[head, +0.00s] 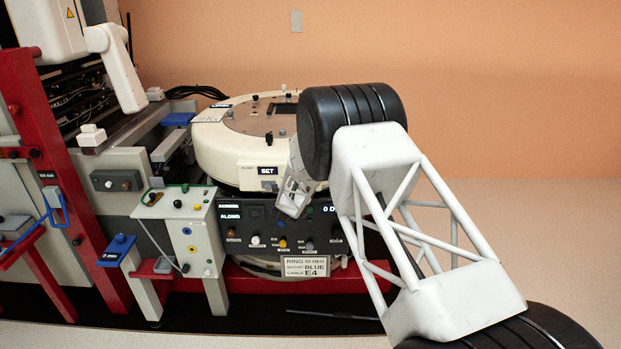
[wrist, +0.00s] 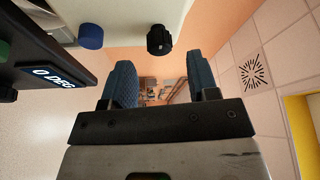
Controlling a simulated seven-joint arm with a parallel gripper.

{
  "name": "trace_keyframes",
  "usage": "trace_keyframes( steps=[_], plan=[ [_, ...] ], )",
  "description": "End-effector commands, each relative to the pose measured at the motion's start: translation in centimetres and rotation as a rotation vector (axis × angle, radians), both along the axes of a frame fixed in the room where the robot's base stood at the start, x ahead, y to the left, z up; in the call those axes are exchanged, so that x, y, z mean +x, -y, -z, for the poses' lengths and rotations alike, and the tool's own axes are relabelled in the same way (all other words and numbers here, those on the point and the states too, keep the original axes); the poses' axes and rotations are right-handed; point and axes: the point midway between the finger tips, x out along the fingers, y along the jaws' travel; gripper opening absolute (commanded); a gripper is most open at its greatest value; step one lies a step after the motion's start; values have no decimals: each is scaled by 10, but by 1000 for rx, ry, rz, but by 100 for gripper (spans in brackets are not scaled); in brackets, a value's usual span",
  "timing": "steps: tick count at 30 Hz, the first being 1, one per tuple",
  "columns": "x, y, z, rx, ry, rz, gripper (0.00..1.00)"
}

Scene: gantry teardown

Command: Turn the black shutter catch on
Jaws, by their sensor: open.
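A black ribbed knob (wrist: 159,40), which looks like the shutter catch, sticks out from the pale housing (wrist: 130,15) at the top of the wrist view. My gripper (wrist: 161,84) is open, with its two blue pads apart and nothing between them. The knob lies beyond the fingertips, in line with the gap between them, and does not touch them. In the head view the white ring-shaped housing (head: 225,150) is partly covered by my arm, and my fingers are hidden. I cannot make out this knob there.
A blue knob (wrist: 91,36) sits left of the black one in the wrist view. A dark control panel (head: 258,232) with several knobs stands under the ring, its display (wrist: 54,76) reading 0 DEG. A sign (head: 305,267) hangs below. Red frames and blue-handled parts fill the left.

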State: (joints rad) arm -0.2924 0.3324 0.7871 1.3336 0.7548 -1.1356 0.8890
Motion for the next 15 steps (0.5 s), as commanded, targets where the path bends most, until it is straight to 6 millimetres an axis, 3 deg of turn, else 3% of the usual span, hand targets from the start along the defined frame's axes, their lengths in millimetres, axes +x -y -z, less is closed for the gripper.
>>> trace_keyframes(
  steps=[9, 15],
  plan=[
    [-34, -14, 3, 0, 0, 0, 54],
    [-42, -17, 4, 0, 0, 0, 54]
  ],
)
